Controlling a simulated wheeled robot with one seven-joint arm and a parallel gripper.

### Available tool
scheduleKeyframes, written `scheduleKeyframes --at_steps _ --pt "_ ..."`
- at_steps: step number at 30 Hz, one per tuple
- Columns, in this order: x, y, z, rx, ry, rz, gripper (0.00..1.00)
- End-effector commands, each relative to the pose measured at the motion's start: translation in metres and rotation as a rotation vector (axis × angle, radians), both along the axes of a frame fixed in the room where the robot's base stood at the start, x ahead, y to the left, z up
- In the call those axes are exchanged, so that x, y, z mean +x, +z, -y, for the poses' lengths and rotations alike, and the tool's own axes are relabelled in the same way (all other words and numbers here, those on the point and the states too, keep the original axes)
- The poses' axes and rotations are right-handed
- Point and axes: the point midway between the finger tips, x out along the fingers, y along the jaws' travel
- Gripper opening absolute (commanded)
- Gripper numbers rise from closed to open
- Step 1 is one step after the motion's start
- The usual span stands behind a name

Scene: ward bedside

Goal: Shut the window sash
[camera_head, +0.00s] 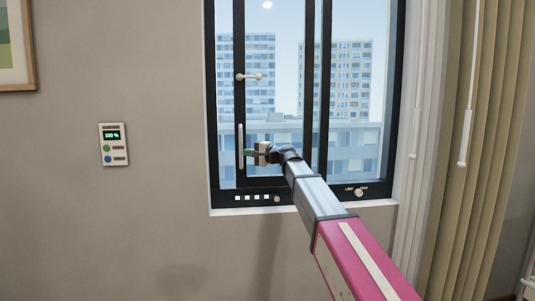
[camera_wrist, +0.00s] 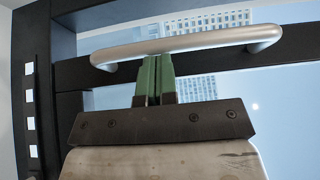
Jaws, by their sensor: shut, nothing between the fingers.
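The window sash (camera_head: 239,100) is a dark-framed pane in the left part of the window. A narrow strip of outside view shows between its left stile and the left side of the window frame (camera_head: 212,110). A pale vertical bar handle (camera_head: 240,145) is on that stile, and a small lever (camera_head: 248,77) is above it. In the wrist view the bar handle (camera_wrist: 190,45) crosses the top. My gripper (camera_head: 248,153) is shut and empty, its green fingertips (camera_wrist: 154,58) at the bar's edge. I cannot tell whether they touch it.
The bottom frame has several white squares (camera_head: 252,197) and a round knob (camera_head: 277,198). A labelled knob (camera_head: 359,192) is farther right. A wall panel (camera_head: 114,144) is at left. Curtains (camera_head: 485,130) and a hanging white wand (camera_head: 467,120) are at right.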

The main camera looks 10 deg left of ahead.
Motion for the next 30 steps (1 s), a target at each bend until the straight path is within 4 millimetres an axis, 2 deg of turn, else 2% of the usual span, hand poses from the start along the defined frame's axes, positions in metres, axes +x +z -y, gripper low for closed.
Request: scheduleKeyframes --at_steps 1,3,10,17,30 --pt "-0.004 0.0 -0.015 0.0 0.003 0.0 0.0" --pt "-0.008 0.0 -0.03 0.0 0.002 0.001 0.0" --pt "-0.017 0.0 -0.064 0.0 -0.001 0.001 0.0" --pt "-0.02 0.0 -0.074 0.0 -0.001 0.0 0.0" --pt "-0.02 0.001 -0.076 0.001 0.006 -0.001 0.0"
